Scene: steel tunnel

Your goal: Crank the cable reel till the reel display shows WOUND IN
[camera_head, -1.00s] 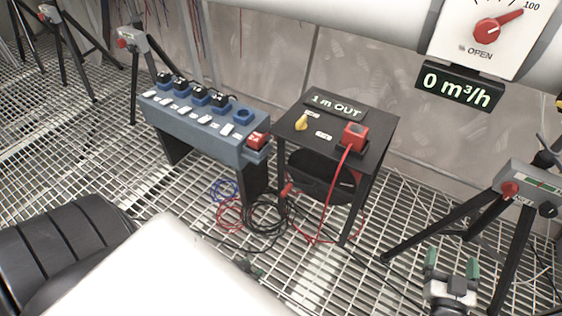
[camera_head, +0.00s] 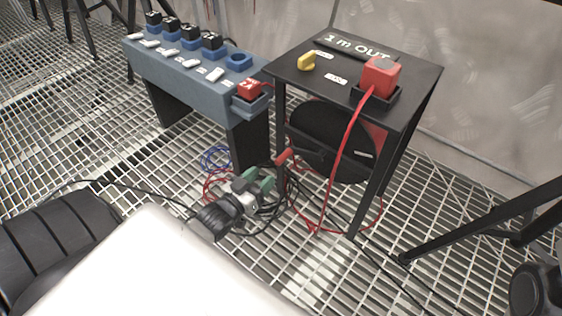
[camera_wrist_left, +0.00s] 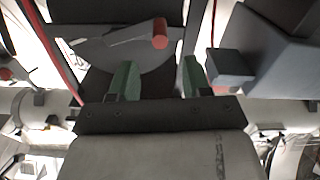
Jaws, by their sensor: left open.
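The cable reel (camera_head: 326,148), a dark drum, hangs under a black stand. Its red crank handle (camera_head: 283,156) sticks out from the reel's near left side. It also shows in the left wrist view (camera_wrist_left: 160,33), in front of the grey drum. My left gripper (camera_head: 256,180) is open and empty, low in front of the stand, apart from the handle. In the wrist view the handle lies beyond the fingertips, between their lines. My right gripper is not in view.
The stand top (camera_head: 420,82) carries a yellow knob (camera_head: 307,61) and a red plug (camera_head: 380,76) with a red cable. A blue-grey socket bench (camera_head: 180,85) stands to the left. Loose cables lie on the grating. A tripod leg (camera_head: 480,222) stands at right.

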